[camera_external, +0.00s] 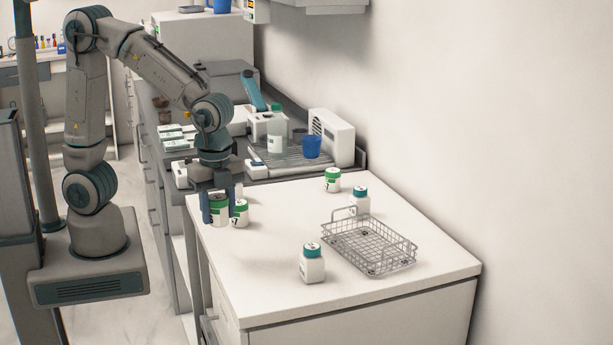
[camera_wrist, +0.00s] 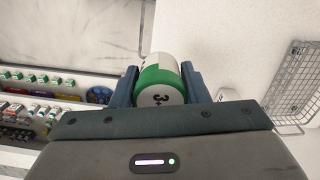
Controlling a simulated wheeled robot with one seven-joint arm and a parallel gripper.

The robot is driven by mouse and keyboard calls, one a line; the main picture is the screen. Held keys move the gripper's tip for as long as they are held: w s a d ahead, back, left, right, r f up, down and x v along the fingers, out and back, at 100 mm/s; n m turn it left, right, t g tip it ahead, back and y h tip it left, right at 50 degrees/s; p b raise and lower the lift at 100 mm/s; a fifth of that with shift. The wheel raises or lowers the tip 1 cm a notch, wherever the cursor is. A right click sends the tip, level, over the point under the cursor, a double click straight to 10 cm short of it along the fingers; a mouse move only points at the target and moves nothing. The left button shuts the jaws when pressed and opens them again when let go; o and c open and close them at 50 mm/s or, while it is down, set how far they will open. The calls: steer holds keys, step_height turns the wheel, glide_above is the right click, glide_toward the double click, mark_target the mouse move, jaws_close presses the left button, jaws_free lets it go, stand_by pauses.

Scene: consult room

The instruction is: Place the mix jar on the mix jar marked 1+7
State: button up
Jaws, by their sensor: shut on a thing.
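A third green-lidded jar (camera_external: 332,181) stands farther back. I cannot tell whether the held jar touches the counter.
A wire basket (camera_external: 368,246) stands at the counter's right. White bottles with teal caps stand in front of it (camera_external: 312,266) and behind it (camera_external: 360,202). A drying tray with a blue cup (camera_external: 311,146) lies beyond. The counter's middle (camera_external: 270,235) is clear.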

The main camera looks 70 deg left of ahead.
steer(key=w+a+r+n, duration=0.1)
steer(key=w+r+n, duration=0.15)
steer(key=w, duration=0.45)
steer(key=w+a+r+n, duration=0.1)
steer(key=w+n, duration=0.2)
steer(key=w, duration=0.4)
steer(key=n+p, duration=0.5)
steer(key=n, duration=0.7)
glide_above(332, 170)
step_height(332, 170, down, 4)
steer(key=shift+d+r, duration=0.1)
steer(key=shift+d, duration=0.05)
steer(key=shift+f+p, duration=0.6)
steer(key=shift+f, duration=1.55)
